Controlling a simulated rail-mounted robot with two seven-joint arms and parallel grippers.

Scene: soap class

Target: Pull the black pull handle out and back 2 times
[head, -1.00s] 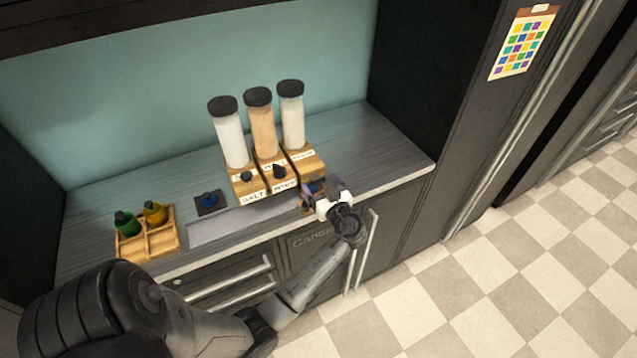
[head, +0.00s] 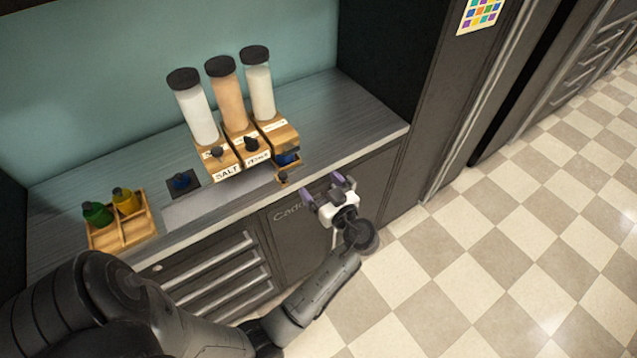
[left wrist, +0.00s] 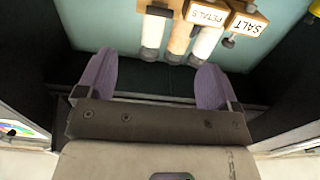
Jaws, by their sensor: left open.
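Three dispensers with clear tubes and black caps stand on wooden bases on the counter. The middle base has a black pull handle (head: 251,144) on its front, and the left one, labelled SALT, has a grey-black knob (head: 217,152). The right dispenser (head: 280,133) has a part with blue inside pulled out at its front, with a small dark knob (head: 283,178) at its end. My left gripper (head: 322,188) is open and empty, apart from the dispensers, in front of the counter edge. The left wrist view shows its purple fingers (left wrist: 155,85) wide apart. My right gripper is not in view.
A wooden tray (head: 122,241) with green and yellow bottles stands at the left. The counter (head: 350,115) right of the dispensers is clear. Cabinet drawers (head: 222,275) are below.

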